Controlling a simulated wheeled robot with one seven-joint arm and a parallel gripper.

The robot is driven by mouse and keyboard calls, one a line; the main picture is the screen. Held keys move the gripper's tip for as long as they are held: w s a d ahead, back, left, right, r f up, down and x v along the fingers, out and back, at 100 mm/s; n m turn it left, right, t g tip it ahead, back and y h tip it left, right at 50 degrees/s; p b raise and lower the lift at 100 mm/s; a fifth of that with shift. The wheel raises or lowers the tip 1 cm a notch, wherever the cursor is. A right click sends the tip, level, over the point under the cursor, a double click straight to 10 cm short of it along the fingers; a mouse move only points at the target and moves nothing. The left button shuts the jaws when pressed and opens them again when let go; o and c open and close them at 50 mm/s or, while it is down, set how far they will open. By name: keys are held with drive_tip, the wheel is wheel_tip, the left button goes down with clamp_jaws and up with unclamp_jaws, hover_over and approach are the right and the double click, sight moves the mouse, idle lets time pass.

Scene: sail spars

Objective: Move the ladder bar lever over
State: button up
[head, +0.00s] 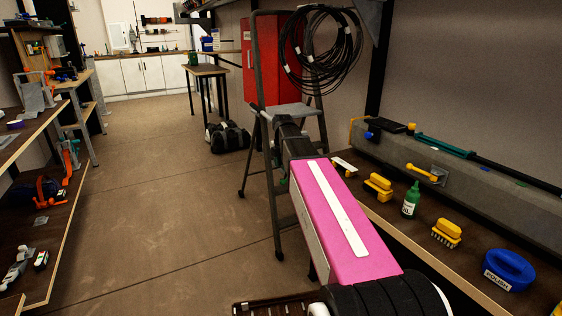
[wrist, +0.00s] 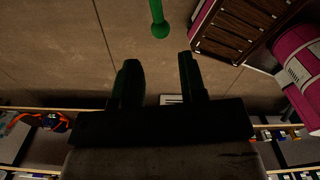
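In the wrist view a green rod with a rounded knob (wrist: 160,28) comes down from the top edge. It looks like the lever, but its mount is out of view. My gripper (wrist: 158,62) shows as two dark fingers held apart with nothing between them. The knob is ahead of the fingertips, roughly in line with the gap and not touching. In the head view the grey stepladder (head: 267,165) stands upright at the centre. My pink arm reaches towards it and hides part of it.
A bench (head: 405,228) along the right holds brushes, a green bottle (head: 411,200) and a blue polish container (head: 509,268). Coiled black cable (head: 322,50) hangs by the ladder, before a red cabinet (head: 262,62). A black bag (head: 228,136) lies behind. Floor left of the ladder is clear.

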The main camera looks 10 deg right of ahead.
drive_tip(key=shift+f, duration=3.9)
drive_tip(key=c, duration=0.5)
drive_tip(key=shift+o, duration=0.2)
drive_tip(key=s+d+n, duration=0.1)
drive_tip(key=n, duration=0.1)
drive_tip(key=s+d+n, duration=0.1)
drive_tip(key=n, duration=0.2)
drive_tip(key=s+d+n, duration=0.1)
drive_tip(key=d+n, duration=0.1)
drive_tip(key=n, duration=0.1)
drive_tip(key=shift+s+d, duration=0.1)
drive_tip(key=shift+s, duration=0.1)
drive_tip(key=o, duration=0.8)
